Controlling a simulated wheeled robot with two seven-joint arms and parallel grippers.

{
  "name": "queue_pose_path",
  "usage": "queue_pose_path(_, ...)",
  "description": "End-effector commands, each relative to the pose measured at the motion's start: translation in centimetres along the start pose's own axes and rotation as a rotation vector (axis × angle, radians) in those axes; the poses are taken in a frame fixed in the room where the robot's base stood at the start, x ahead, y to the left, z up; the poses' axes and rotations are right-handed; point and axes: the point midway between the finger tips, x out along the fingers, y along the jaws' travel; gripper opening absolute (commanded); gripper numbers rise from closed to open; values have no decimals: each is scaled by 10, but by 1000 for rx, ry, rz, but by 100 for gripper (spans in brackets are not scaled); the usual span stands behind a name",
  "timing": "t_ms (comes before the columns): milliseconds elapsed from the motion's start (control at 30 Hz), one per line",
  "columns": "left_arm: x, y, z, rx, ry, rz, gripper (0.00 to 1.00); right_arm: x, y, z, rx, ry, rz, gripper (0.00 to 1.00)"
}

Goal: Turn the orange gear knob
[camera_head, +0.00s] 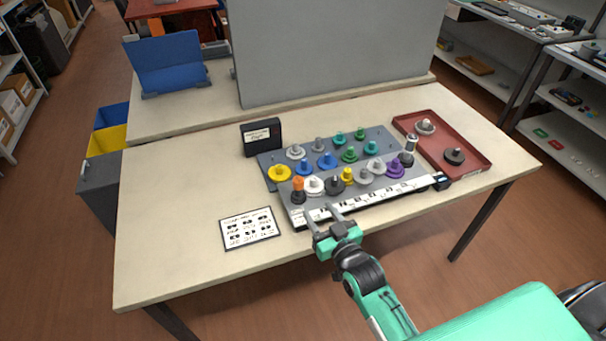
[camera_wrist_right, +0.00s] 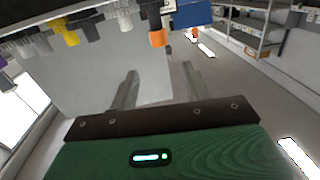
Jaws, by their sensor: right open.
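The orange knob (camera_head: 298,184) stands at the front left corner of a grey board (camera_head: 272,158) that carries several coloured gears. It has an orange top on a dark base. In the right wrist view the orange knob (camera_wrist_right: 157,38) appears near the top, beyond the fingertips. My right gripper (camera_head: 320,210) is open and empty, just in front of the board's front edge, below and slightly right of the orange knob, and apart from it. Its two fingers (camera_wrist_right: 158,82) show spread in the wrist view. My left gripper is not in view.
A white labelled strip (camera_head: 375,199) runs along the board's front. A printed card (camera_head: 250,229) lies to the left. A black box (camera_head: 261,137) stands behind, and a red tray (camera_head: 477,169) with gears is at the right. The table's left part is clear.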

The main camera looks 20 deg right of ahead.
Motion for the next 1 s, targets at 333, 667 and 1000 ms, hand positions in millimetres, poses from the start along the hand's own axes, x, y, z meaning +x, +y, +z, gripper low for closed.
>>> queue_pose_path(333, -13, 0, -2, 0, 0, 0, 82, 54, 0, -3, -4, 4, 0, 48)
queue_pose_path(667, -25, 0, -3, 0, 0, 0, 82, 109, 1, -3, -6, 3, 0, 48)
queue_pose_path(1000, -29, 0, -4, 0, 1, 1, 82, 133, 1, -1, -7, 4, 0, 48)
